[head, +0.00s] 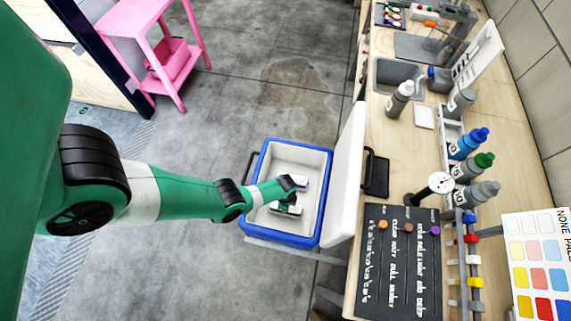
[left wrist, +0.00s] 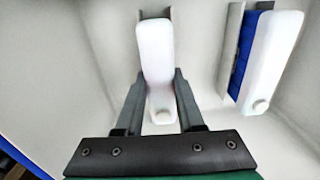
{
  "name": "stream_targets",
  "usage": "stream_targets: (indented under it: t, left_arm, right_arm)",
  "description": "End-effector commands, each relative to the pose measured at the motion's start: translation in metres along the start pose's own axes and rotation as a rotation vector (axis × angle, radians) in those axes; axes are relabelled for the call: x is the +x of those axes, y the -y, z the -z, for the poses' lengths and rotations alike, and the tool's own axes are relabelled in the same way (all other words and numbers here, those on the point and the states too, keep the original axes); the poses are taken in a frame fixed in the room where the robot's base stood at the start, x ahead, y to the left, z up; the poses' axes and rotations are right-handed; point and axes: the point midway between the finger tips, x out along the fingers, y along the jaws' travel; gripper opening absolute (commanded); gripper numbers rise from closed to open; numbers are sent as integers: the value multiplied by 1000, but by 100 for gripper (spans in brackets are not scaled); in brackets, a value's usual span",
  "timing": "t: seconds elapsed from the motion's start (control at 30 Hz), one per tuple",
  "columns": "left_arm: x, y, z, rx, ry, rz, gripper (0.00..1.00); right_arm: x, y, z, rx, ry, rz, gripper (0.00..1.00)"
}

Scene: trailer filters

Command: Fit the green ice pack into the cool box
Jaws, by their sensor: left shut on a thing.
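The cool box (head: 321,238) stands open on the left of the bench, with a blue rim and a pale interior. My left gripper (head: 291,190) reaches down inside it. In the left wrist view my left gripper (left wrist: 161,100) is shut on an ice pack (left wrist: 155,55), whose white narrow side faces the camera. Its broad faces are hidden, so I cannot make out green there. Its far end lies between grey upright holder walls; whether it is fully seated I cannot tell. My right gripper is not in view.
A blue and white ice pack (left wrist: 272,60) stands beside a grey divider (left wrist: 230,45) in the box, right of the held one. The box's white lid (head: 346,185) stands up against the bench (head: 400,150). A pink stand (head: 165,65) is on the floor behind.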

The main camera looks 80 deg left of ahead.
Motion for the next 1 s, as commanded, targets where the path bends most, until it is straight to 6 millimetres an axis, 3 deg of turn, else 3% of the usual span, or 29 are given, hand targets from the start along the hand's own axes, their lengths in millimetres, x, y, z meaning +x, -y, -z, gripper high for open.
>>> stream_targets:
  t: [0.07,0.1,0.27,0.67,0.87,1.0]
  left_arm:
    - [4,0,0,0,0,0,0]
    - [4,0,0,0,0,0,39]
    - [3,0,0,0,0,0,67]
    - [-4,0,0,0,0,0,67]
    - [-34,0,0,0,0,0,67]
    - [-67,0,0,0,0,0,67]
  right_arm:
    - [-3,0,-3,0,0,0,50]
    - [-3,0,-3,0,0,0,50]
    - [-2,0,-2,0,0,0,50]
    - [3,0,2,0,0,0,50]
    - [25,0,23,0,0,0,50]
    - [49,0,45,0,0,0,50]
